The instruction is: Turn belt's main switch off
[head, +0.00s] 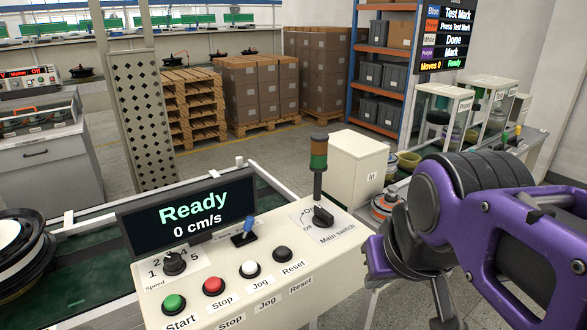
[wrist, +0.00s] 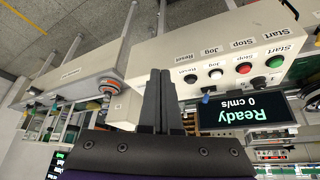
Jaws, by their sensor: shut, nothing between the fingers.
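The belt's main switch (head: 323,217) is a black rotary knob on a white plate labelled "Main switch", at the right end of the control panel (head: 215,290) in the head view. Small On and Off marks sit beside the knob; I cannot read its position surely. The display (head: 188,220) reads "Ready" and "0 cm/s". In the wrist view my gripper (wrist: 160,74) is shut and empty, its fingers pointing toward the pale console. My arm is at the right of the head view, right of the switch. The switch is not visible in the wrist view, perhaps hidden behind my fingers.
A signal tower (head: 318,165) stands just behind the switch. The blue joystick (head: 248,228), speed dial (head: 174,262) and Start (head: 174,302), Stop (head: 213,285), Jog (head: 250,268) and Reset (head: 282,253) buttons lie left of it. A white box (head: 357,165) stands behind on the right.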

